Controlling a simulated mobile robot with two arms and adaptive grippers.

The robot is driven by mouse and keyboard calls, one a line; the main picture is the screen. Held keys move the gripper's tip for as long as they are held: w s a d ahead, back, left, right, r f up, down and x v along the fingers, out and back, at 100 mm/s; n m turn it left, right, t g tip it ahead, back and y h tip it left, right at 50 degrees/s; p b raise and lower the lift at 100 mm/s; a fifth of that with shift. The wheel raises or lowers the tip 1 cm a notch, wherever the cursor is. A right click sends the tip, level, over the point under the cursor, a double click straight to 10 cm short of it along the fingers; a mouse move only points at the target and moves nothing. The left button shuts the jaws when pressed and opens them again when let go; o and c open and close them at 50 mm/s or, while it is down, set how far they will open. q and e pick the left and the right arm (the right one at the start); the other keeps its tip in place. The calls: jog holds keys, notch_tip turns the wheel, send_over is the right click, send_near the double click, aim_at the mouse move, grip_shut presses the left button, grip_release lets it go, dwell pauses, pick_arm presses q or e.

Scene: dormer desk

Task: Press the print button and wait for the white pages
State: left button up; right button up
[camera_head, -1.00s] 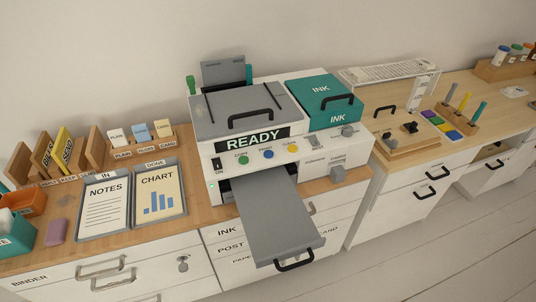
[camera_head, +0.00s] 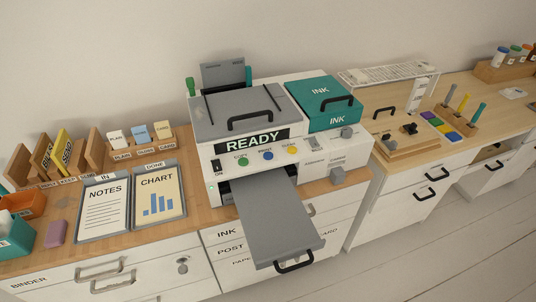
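The white printer (camera_head: 300,168) stands on the wooden desk, and its display (camera_head: 251,141) reads READY. Below the display are a green button (camera_head: 243,162), a blue button (camera_head: 267,155) and a yellow button (camera_head: 292,150); the blue one carries the small label that looks like PRINT. A grey paper tray (camera_head: 268,218) is pulled out at the printer's front, and its visible surface is bare. No white pages show coming out. Neither of my grippers is in view.
Left of the printer lie the IN tray (camera_head: 104,206) with a NOTES sheet and the DONE tray (camera_head: 159,194) with a CHART sheet. A teal INK cover (camera_head: 322,98) with a handle is at right. The grey tray juts past the desk's front edge.

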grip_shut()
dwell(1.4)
